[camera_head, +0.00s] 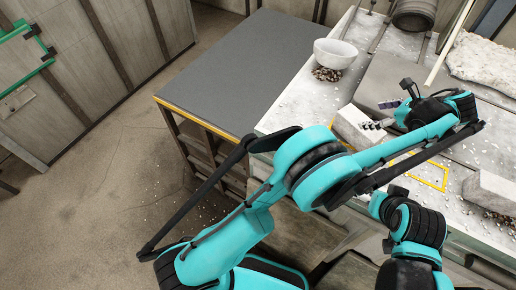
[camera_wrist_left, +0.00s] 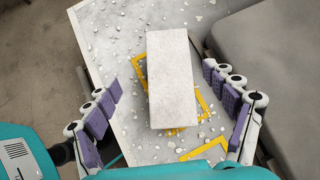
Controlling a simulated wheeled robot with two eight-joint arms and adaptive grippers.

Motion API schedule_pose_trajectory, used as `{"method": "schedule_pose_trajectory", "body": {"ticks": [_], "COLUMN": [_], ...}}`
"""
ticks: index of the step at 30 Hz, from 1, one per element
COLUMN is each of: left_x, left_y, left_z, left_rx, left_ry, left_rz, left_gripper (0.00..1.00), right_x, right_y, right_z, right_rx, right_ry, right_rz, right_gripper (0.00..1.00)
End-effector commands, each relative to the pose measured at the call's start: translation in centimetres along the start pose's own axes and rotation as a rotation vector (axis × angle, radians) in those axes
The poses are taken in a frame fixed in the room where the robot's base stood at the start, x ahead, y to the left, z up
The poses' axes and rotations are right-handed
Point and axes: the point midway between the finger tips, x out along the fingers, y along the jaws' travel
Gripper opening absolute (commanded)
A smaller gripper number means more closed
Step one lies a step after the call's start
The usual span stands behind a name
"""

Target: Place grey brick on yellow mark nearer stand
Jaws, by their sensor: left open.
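The pale grey brick (camera_head: 356,127) is at the table's left part, partly hidden by my left gripper in the head view. In the left wrist view the brick (camera_wrist_left: 172,80) covers much of a yellow outline mark (camera_wrist_left: 204,103), which shows on its left, right and lower sides. The brick is turned relative to that mark. My left gripper (camera_head: 385,113) is open; in the wrist view its purple-padded fingers (camera_wrist_left: 174,112) are on either side of the brick with gaps. Another yellow mark (camera_head: 444,178) is empty of any brick. My right gripper is not in view.
A second pale block (camera_head: 490,192) lies at the right edge. A white bowl (camera_head: 335,54) stands at the back near loose gravel. A large grey slab (camera_wrist_left: 275,65) lies to the brick's right in the wrist view. A dark table (camera_head: 240,70) at left is clear. Small chips litter the worktop.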

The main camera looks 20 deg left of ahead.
Motion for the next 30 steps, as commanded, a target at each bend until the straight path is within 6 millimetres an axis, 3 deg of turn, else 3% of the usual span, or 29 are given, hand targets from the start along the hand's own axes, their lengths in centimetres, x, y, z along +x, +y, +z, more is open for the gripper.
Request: {"method": "schedule_pose_trajectory", "body": {"ticks": [1, 6, 15, 22, 30], "left_x": [0.4, 1.6, 3.4, 4.7, 6.6], "left_y": [1.0, 5.2, 15.5, 24.3, 33.7], "left_z": [2.2, 8.4, 15.6, 17.4, 16.0], "left_rx": [-0.063, -0.334, -0.851, -1.273, -1.778], "left_ry": [0.025, 0.136, 0.321, 0.454, 0.603], "left_rz": [0.004, 0.009, 0.038, 0.076, 0.127], "left_gripper": [0.85, 0.85, 0.85, 0.85, 0.85], "right_x": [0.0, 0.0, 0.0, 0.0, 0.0], "right_y": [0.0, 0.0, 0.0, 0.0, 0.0], "right_z": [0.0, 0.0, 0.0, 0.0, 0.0], "right_rx": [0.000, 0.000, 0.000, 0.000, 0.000], "right_ry": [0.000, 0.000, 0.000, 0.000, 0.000], "right_rz": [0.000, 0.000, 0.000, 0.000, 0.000], "right_gripper": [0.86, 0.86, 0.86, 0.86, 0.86]}}
